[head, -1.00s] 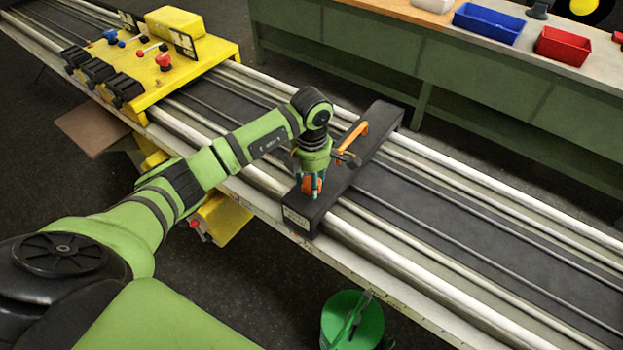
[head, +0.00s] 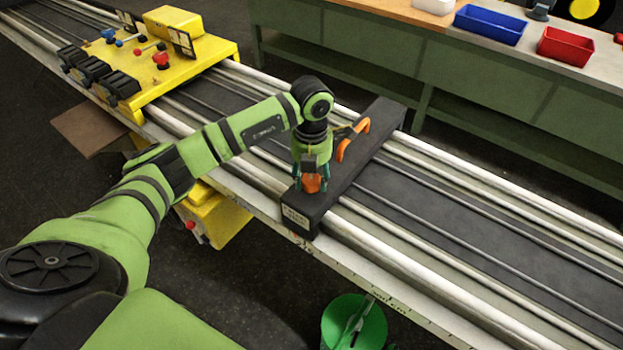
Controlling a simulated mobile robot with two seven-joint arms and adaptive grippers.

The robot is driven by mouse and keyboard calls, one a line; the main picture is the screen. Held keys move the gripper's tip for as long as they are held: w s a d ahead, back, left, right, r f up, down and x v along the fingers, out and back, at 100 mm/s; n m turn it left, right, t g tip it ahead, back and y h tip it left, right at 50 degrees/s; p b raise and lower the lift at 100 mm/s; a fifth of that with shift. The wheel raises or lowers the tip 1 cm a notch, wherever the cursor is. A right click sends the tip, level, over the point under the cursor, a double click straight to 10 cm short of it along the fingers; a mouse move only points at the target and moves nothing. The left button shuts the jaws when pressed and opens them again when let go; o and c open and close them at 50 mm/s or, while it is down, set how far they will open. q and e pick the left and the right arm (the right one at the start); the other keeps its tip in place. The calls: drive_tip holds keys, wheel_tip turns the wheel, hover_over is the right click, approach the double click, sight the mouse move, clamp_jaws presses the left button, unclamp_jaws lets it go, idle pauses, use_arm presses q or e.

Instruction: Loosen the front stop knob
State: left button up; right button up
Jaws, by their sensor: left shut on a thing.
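The black stop bar (head: 372,147) lies across the rails of the long bench. The orange front stop knob (head: 312,184) sits on the bar's near end. My left gripper (head: 312,188) points down over it, its fingers on either side, shut on the knob. The fingers and wrist hide part of the knob. An orange handle (head: 353,139) stands on the bar farther back, just behind the gripper. My right gripper is not in view.
A yellow carriage (head: 190,72) with small knobs and black blocks stands on the rails (head: 470,225) at the upper left. A green bucket (head: 352,322) is below the near edge. Blue (head: 489,24) and red (head: 571,46) bins sit on the back bench. The rails to the right are clear.

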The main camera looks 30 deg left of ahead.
use_arm(q)
drive_tip(key=n+b, duration=0.1)
drive_tip(key=n, duration=0.5)
drive_tip(key=shift+s+f+n+b, duration=0.1)
drive_tip(key=shift+f+n+b, duration=0.05)
drive_tip(key=shift+n+b, duration=0.2)
drive_tip(key=n+b, duration=0.1)
drive_tip(key=n, duration=1)
drive_tip(key=shift+n, duration=0.25)
drive_tip(key=n, duration=0.6)
drive_tip(key=shift+p, duration=0.3)
drive_tip(key=shift+n, duration=0.4)
drive_tip(key=o, duration=1.2)
drive_tip(key=shift+c, duration=0.2)
drive_tip(key=shift+r, duration=0.2)
